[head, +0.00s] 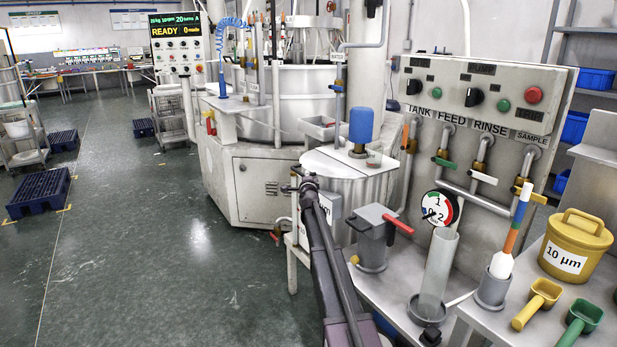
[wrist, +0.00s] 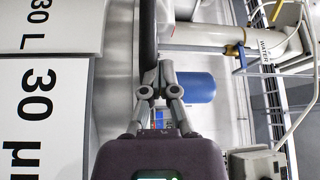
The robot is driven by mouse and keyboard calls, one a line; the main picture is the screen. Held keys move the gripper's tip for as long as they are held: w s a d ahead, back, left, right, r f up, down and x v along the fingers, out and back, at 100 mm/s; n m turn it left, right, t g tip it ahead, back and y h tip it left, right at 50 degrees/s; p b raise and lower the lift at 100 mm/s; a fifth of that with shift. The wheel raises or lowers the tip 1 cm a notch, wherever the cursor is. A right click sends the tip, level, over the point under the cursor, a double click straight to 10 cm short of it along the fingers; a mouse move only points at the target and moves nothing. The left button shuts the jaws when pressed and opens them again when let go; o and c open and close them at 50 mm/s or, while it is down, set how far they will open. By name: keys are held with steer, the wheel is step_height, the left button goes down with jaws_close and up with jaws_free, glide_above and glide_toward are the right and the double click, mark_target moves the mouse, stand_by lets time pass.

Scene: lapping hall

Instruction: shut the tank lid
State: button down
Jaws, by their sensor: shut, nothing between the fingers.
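The steel tank (head: 368,190) stands near the middle of the head view, with a blue motor (head: 364,126) upright over its flat top (head: 330,163). I cannot tell for certain how the lid sits. My gripper (head: 297,184) is shut and empty at the tank's left front, and my arm hides part of the tank wall. In the wrist view, my gripper's fingertips (wrist: 154,80) are together close to a dark bar (wrist: 147,35). White labels reading 30 L and 30 µm (wrist: 35,110) fill the left side. A blue cylinder (wrist: 194,87) shows beyond the fingers.
A grey pot with a red-handled lever (head: 374,235) and a clear tube (head: 437,270) stand right of my arm. A control panel (head: 480,90) with valves is behind them. A yellow bucket (head: 575,243) is far right. Open floor (head: 150,250) lies to the left.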

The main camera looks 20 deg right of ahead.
steer(key=shift+a, duration=0.25)
stand_by(0.4)
steer(key=shift+d+r+p, duration=0.6)
steer(key=shift+r+p, duration=1.45)
steer(key=shift+p, duration=0.1)
steer(key=s+f+b, duration=0.5)
steer(key=s, duration=0.4)
steer(key=shift+s+d+f, duration=0.2)
steer(key=shift+d, duration=0.05)
